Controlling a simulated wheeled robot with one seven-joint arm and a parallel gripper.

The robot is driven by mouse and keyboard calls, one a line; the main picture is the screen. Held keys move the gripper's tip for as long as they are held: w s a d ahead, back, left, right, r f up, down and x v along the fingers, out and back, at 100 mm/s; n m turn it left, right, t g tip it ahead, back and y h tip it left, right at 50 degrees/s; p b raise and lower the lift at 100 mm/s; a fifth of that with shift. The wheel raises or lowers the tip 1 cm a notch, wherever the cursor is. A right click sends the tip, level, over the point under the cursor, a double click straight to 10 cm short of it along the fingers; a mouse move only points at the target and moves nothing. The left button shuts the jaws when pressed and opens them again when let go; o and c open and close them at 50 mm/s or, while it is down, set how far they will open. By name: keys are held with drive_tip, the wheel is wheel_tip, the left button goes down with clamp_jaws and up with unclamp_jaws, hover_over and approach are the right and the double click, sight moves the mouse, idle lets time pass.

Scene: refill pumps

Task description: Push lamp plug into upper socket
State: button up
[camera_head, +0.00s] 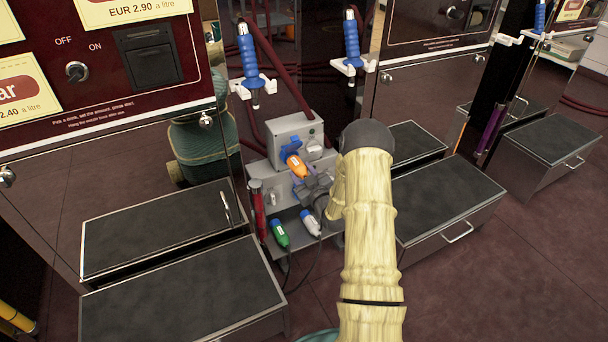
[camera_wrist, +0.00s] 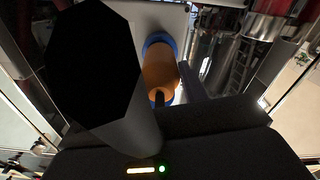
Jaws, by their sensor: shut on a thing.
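An orange plug (camera_head: 296,165) with a pale label is held by my gripper (camera_head: 299,181) in front of the grey socket box (camera_head: 284,135). A blue socket part with a raised lid (camera_head: 290,146) sits on the box just behind the plug. In the wrist view the orange plug (camera_wrist: 158,72) points away from me, with a blue ring (camera_wrist: 159,40) around its far end. It lines up with the ring; I cannot tell how deep it sits. My gripper is shut on the plug, its fingers partly hidden. No readable marking shows which appliance the plug belongs to.
A green plug (camera_head: 280,233) and a white plug (camera_head: 310,223) rest low in front of the box, with dark cables. A red cylinder (camera_head: 258,209) stands to the left. Black-topped steps (camera_head: 156,229) flank the box. Blue nozzles (camera_head: 249,57) hang above.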

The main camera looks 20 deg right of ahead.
drive_tip(key=shift+w, duration=0.3)
drive_tip(key=o, duration=1.4)
drive_tip(key=shift+c, duration=0.2)
drive_tip(key=shift+s, duration=0.15)
drive_tip(key=s+p, duration=0.4)
drive_tip(key=s, duration=1.3)
drive_tip(key=shift+d+p, duration=0.25)
drive_tip(key=shift+p, duration=0.1)
drive_tip(key=shift+s+d, duration=0.1)
drive_tip(key=shift+d, duration=0.05)
